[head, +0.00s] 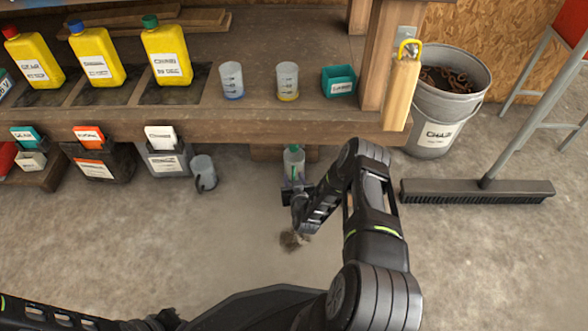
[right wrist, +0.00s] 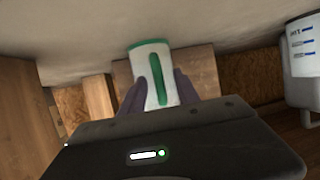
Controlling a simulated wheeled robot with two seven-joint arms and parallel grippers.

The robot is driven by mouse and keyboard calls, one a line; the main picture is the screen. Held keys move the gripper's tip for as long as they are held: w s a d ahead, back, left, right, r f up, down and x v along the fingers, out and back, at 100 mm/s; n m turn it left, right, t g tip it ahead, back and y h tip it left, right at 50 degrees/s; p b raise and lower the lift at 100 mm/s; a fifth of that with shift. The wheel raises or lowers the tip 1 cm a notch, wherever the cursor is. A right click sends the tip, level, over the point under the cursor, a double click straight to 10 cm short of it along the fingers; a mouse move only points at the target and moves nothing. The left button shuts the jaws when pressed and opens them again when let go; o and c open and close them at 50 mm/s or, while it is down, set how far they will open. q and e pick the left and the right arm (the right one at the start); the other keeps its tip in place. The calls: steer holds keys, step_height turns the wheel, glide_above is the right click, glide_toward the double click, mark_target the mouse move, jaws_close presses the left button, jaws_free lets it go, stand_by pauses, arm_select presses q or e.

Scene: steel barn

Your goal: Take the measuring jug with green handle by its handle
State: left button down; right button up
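The measuring jug with green handle (head: 293,165) is below the bench's front edge, clear-whitish with green on it. In the right wrist view the jug (right wrist: 144,62) is straight ahead, with its green handle (right wrist: 156,78) facing the camera. My right gripper (head: 298,190) is at the jug; its two fingers (right wrist: 160,98) stand apart on either side of the handle, open. Whether they touch the jug I cannot tell. What bears the jug is unclear.
Another measuring jug (head: 204,172), with a dark handle, is to the left. The bench (head: 225,124) carries yellow bottles (head: 167,52), two cups (head: 287,82) and a teal bin (head: 339,81). A metal bucket (head: 452,100) and a broom (head: 478,190) are at right. A brown clump (head: 290,240) lies on the floor.

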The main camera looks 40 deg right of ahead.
jaws_close()
stand_by(0.4)
stand_by(0.4)
